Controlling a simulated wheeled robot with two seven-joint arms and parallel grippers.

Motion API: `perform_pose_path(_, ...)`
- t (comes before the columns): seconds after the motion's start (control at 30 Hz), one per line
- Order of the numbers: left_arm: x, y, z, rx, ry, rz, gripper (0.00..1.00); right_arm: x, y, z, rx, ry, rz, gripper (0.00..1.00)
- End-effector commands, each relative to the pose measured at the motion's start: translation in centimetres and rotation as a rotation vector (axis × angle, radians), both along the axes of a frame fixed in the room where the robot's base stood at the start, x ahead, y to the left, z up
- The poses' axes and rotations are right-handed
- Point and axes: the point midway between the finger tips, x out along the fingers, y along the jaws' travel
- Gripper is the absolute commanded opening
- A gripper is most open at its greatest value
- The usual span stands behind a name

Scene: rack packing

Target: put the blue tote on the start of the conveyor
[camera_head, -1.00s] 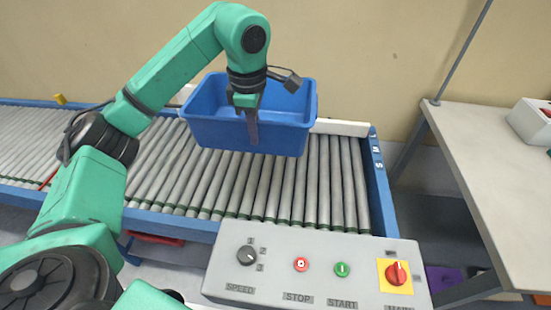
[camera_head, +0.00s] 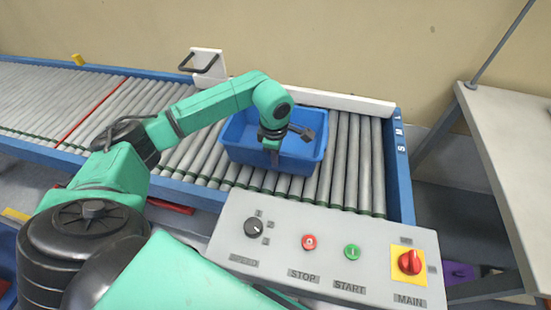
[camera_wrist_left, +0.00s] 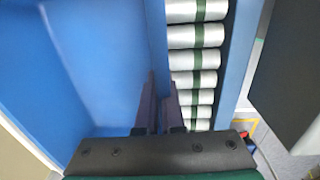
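The blue tote (camera_head: 244,146) is an open, empty-looking bin upright on or just above the rollers near the right end of the conveyor (camera_head: 345,150); I cannot tell if its bottom touches them. My left gripper (camera_head: 270,158) comes down over the tote's near wall. In the left wrist view, one finger is inside the tote (camera_wrist_left: 100,60) and the other outside, with the wall between them, so the gripper (camera_wrist_left: 162,110) looks shut on the wall. The fingertips are partly hidden. My right gripper is not in view.
A grey control panel (camera_head: 330,232) with a knob and buttons stands in front of the conveyor. A red line (camera_head: 92,112) crosses the rollers at left. A white plate with a dark handle (camera_head: 205,62) stands behind. A grey table (camera_head: 505,150) is at right. Rollers right of the tote are clear.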

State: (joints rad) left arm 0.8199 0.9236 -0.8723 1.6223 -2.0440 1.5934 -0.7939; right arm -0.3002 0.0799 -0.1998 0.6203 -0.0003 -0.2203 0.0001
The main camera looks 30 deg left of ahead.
Motion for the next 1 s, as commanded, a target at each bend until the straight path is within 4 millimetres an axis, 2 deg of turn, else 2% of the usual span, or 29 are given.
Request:
perform_pose_path(0.1, 0.0, 0.0, -1.3, -0.001, -0.001, 0.001, 0.0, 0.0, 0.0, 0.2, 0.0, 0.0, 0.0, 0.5)
perform_pose_path(0.4, 0.1, 0.0, -1.8, 0.0, -0.003, 0.001, 0.0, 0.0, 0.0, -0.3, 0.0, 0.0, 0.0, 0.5)
perform_pose_path(0.43, 0.0, 0.0, -1.7, 0.0, -0.001, 0.001, 0.16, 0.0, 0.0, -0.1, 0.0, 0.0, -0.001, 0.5)
perform_pose_path(0.47, 0.0, 0.0, -1.7, 0.0, -0.001, 0.001, 0.28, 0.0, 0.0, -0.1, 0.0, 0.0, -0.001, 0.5)
perform_pose_path(0.5, 0.0, 0.0, -1.7, 0.0, -0.001, 0.001, 0.35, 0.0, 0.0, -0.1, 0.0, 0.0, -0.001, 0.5)
perform_pose_path(0.87, 0.1, 0.0, -1.1, -0.001, -0.002, 0.001, 0.35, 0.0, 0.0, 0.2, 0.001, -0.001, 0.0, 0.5)
perform_pose_path(1.0, -0.1, 0.0, 1.5, 0.0, -0.005, 0.0, 0.35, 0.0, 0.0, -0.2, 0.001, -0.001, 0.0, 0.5)
